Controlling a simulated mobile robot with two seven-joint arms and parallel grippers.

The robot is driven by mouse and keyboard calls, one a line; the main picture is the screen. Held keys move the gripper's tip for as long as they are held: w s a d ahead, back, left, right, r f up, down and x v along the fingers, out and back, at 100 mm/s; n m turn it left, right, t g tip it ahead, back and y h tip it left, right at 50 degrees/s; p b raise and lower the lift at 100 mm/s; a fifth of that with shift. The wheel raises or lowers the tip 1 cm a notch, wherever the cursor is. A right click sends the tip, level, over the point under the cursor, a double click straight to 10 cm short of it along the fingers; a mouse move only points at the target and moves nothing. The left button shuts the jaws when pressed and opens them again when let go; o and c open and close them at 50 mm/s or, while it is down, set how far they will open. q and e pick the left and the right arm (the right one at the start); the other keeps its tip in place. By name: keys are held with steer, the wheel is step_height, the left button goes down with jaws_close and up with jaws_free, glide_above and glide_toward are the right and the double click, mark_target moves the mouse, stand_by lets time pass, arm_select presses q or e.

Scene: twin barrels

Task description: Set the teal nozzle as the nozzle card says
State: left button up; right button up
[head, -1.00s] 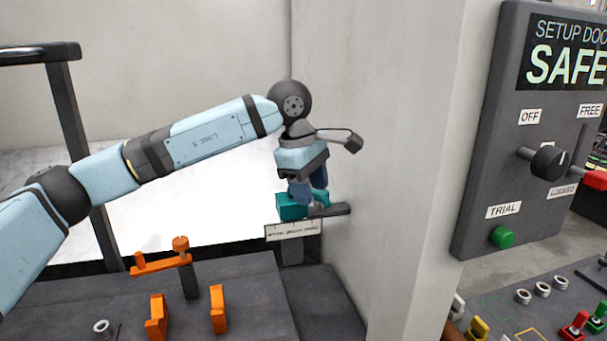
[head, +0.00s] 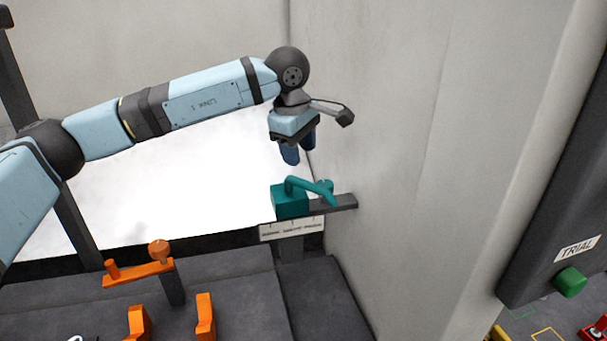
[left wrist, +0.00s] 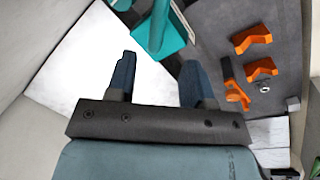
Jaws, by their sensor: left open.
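The teal nozzle (head: 291,202) sits on a dark grey bar (head: 341,202) by the wall, with a curved teal spout on top pointing right. A pale label strip with small marks (head: 291,229) is fixed below it; its print is too small to read. My left gripper (head: 298,157) is open and empty, above the nozzle and apart from it. In the left wrist view, the gripper (left wrist: 158,85) has its fingers spread, and the teal nozzle (left wrist: 165,35) lies beyond them at the top. My right gripper is not in view. I see no card that I can read.
An orange fixture (head: 140,272) and two orange blocks (head: 205,317) stand on the dark bench at lower left. A grey panel with a green TRIAL button (head: 570,282) is at right. A wall (head: 400,150) rises close to the right of the nozzle.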

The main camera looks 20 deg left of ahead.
mark_target(303, 181)
arm_select(q)
steer(key=f, duration=0.2)
steer(key=w+f+p, duration=0.1)
steer(key=f, duration=0.4)
steer(key=shift+w+d+f+p, duration=0.15)
steer(key=shift+w+f+p, duration=0.05)
steer(key=shift+w+p, duration=0.2)
steer(key=shift+w+f, duration=0.1)
steer(key=shift+f, duration=0.5)
jaws_close()
